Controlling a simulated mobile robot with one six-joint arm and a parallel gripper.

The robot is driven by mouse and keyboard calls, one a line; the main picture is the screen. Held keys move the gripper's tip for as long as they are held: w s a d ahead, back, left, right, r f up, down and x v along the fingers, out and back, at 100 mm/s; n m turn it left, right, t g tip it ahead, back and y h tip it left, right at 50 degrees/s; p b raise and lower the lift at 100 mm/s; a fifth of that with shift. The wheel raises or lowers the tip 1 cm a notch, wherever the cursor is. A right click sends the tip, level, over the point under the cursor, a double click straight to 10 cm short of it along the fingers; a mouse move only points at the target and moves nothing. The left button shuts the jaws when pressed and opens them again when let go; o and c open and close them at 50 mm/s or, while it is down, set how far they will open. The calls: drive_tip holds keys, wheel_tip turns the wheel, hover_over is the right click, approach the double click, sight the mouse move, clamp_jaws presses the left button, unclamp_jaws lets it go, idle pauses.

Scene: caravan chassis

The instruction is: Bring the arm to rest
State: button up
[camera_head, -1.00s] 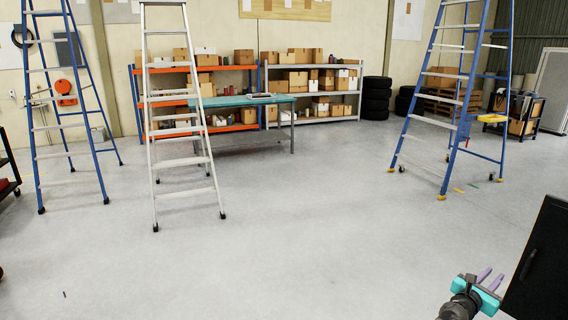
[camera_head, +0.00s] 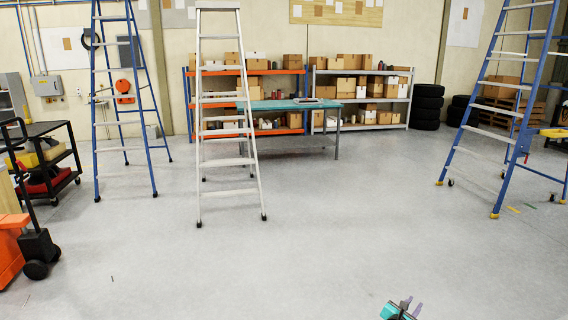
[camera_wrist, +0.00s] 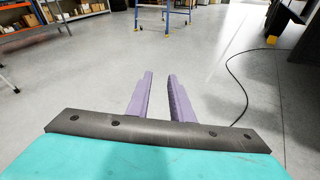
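My gripper (camera_head: 411,304) shows at the bottom edge of the head view, right of the middle, with its teal body partly cut off by the frame. In the wrist view, its two purple fingers (camera_wrist: 160,78) point forward with a clear gap between them. Nothing is between the fingers, and they touch nothing. Bare grey floor (camera_wrist: 205,50) lies beyond them.
A silver stepladder (camera_head: 230,190) and a blue ladder (camera_head: 124,150) stand ahead to the left. Another blue ladder (camera_head: 510,110) stands to the right. A black trolley (camera_head: 45,130) is at the left. A dark cable (camera_wrist: 232,72) lies on the floor. The middle floor is clear.

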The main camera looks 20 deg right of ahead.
drive_tip(key=w+a+f+m+g+y, duration=0.1)
drive_tip(key=w+a+f+m, duration=0.1)
drive_tip(key=a+f, duration=0.5)
drive_tip(key=w+a+f+m+y, duration=0.15)
drive_tip(key=a+f, duration=0.25)
drive_tip(key=a, duration=0.5)
drive_tip(key=s+a+f+m+g+y, duration=0.35)
drive_tip(key=s+a+f, duration=0.25)
drive_tip(key=a+f, duration=0.5)
drive_tip(key=s+a+f+m+g+y, duration=0.3)
drive_tip(key=s+a+m, duration=0.4)
drive_tip(key=s+a, duration=0.4)
drive_tip(key=s+a+f+m+g+y, duration=0.4)
drive_tip(key=s+a+m, duration=0.3)
drive_tip(key=s+a, duration=0.5)
drive_tip(key=shift+a+m+g, duration=0.3)
drive_tip(key=shift+a+g, duration=0.35)
drive_tip(key=shift+g, duration=0.1)
drive_tip(key=shift+f, duration=0.1)
